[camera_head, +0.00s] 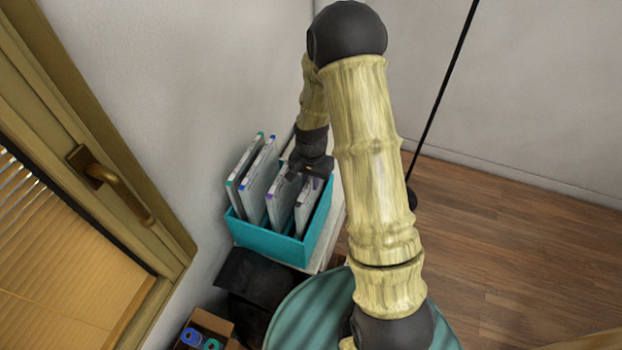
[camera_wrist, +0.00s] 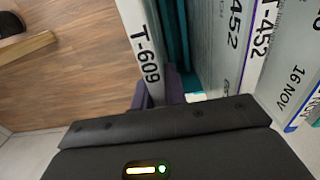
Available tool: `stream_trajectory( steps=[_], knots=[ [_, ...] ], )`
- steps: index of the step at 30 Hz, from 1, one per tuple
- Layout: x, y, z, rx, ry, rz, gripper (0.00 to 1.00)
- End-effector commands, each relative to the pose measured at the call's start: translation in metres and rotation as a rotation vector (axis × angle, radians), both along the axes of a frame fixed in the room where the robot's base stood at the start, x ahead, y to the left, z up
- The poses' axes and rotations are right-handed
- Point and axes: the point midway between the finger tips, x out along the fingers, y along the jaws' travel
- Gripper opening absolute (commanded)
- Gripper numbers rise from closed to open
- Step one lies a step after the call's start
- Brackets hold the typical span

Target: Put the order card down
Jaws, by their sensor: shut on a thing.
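My gripper (camera_head: 308,172) is shut on a white card marked T-609 (camera_wrist: 145,48), gripping it by its edge between dark purple fingers (camera_wrist: 160,92). In the head view the rightmost card (camera_head: 307,207), just below my gripper, appears to be this one. It stands nearly upright, with its lower part behind the front wall of a teal box (camera_head: 268,241). I cannot tell whether its bottom edge touches the box floor. Other cards (camera_head: 258,180) stand in the box to the left. Cards marked 452 (camera_wrist: 232,45) show beside the held card in the wrist view.
The box sits on a pale surface (camera_head: 334,225) against the wall. A dark object (camera_head: 248,275) and a carton with blue and teal rolls (camera_head: 205,328) lie in front. A round teal seat-like top (camera_head: 300,320) is near. A window handle (camera_head: 110,183) is left; open floor (camera_head: 500,245) lies right.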

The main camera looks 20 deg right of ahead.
Motion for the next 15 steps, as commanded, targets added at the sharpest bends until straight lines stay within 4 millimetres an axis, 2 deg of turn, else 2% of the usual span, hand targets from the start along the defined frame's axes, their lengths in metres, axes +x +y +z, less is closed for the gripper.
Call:
stream_trajectory(
  steps=[11,12,15],
  knots=[
    [0.0002,-0.0002,-0.005,-0.001,-0.001,0.0,0.0],
    [0.0002,-0.0002,-0.0052,-0.001,-0.001,0.0,0.15],
    [0.0002,-0.0002,-0.0043,-0.001,-0.001,0.0,0.35]
  ],
)
